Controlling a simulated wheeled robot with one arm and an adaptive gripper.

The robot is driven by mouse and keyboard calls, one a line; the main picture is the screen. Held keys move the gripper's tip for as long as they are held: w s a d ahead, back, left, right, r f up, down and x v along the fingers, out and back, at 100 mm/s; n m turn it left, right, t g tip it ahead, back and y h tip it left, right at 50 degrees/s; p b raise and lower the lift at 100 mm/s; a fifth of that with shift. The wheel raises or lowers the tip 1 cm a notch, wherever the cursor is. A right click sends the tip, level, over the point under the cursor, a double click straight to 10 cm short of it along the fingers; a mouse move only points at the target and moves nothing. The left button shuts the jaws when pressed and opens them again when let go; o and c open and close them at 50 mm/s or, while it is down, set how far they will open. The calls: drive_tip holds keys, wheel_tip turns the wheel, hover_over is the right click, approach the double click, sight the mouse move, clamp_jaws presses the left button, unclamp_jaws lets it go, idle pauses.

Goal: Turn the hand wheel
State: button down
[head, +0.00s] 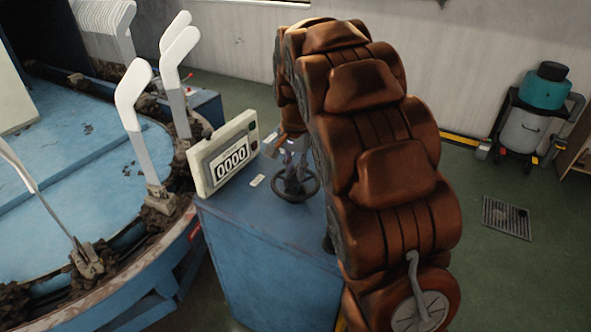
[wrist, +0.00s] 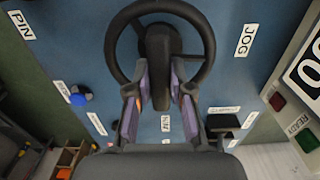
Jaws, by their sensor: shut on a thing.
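The hand wheel (head: 316,187) is a dark ring lying flat on top of the blue cabinet in the head view. In the wrist view its black rim (wrist: 209,45) fills the top middle, with a thick dark central part inside. My gripper (wrist: 159,76) reaches into the wheel from below in that view. Its two purple-padded fingers stand on either side of the dark central part and are shut on it. In the head view my gripper (head: 291,160) comes down over the wheel, partly hidden by my brown-covered arm. The exact finger contact is hard to see.
The blue cabinet (head: 270,245) carries a counter box (head: 225,152) reading 0000, left of the wheel. The wrist view shows a blue knob (wrist: 80,98), a black switch (wrist: 222,122) and red and green buttons. A blue carousel (head: 60,200) with white sock forms stands left.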

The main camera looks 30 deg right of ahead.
drive_tip(key=c, duration=1)
unclamp_jaws()
drive_tip(key=shift+c, duration=0.2)
wheel_tip(320, 180, up, 12)
idle(0.4)
